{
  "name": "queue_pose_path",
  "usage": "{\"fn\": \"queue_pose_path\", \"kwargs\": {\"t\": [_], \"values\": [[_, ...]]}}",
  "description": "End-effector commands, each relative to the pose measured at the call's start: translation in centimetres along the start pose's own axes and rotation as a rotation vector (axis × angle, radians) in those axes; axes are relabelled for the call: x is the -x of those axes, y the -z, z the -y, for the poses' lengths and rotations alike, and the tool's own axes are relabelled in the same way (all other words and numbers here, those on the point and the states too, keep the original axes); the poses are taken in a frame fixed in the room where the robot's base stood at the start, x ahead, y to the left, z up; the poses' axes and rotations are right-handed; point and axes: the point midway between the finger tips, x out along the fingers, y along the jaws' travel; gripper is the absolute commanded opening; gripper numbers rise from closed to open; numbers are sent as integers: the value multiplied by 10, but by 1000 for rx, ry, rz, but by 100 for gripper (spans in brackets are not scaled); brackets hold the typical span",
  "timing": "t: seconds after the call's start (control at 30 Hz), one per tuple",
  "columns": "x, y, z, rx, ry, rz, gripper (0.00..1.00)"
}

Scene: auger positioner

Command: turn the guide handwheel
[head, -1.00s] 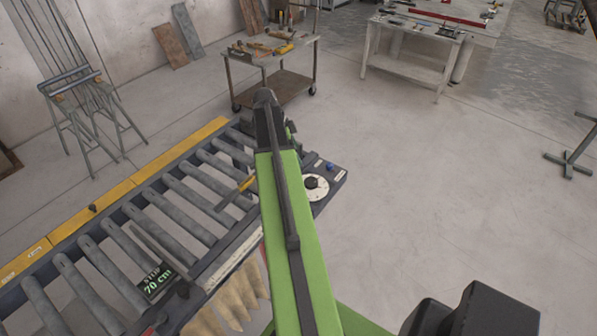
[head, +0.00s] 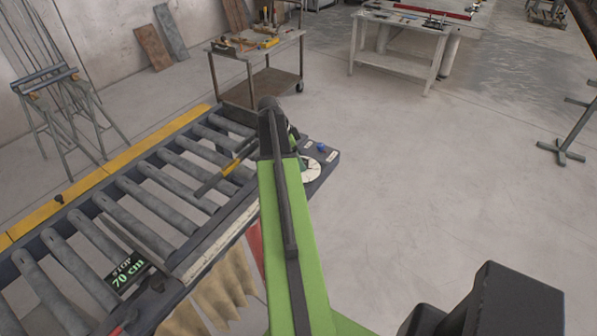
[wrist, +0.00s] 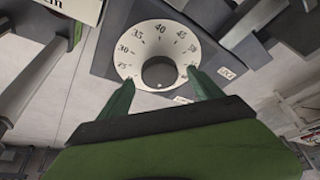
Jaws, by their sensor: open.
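The guide handwheel appears to be the round black knob (wrist: 159,73) at the centre of a white numbered dial (wrist: 158,37) in the wrist view. The dial sits on a dark panel. My gripper (wrist: 160,77) is open. Its two green fingers stand apart, one on each side of the knob's lower part in the picture; I cannot tell whether they touch it. In the head view the dial (head: 312,172) shows at the right end of the conveyor, partly hidden by my arm, and the fingers are mostly hidden.
A blue button (head: 321,147) is beside the dial. A tool cart (head: 254,80) and a white workbench (head: 398,50) stand behind.

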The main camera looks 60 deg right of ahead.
Motion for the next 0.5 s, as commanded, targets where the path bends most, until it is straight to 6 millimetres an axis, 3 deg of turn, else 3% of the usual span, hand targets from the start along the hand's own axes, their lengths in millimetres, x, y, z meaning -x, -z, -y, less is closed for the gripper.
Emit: {"fn": "queue_pose_path", "kwargs": {"t": [0.03, 0.1, 0.37, 0.5], "values": [[-13, -2, 0, 0, 0, 0, 75], [-16, -1, 0, 1, 0, 0, 75], [-14, 0, 0, 1, 1, 0, 75], [-14, 0, 0, 2, 1, 0, 57]]}}
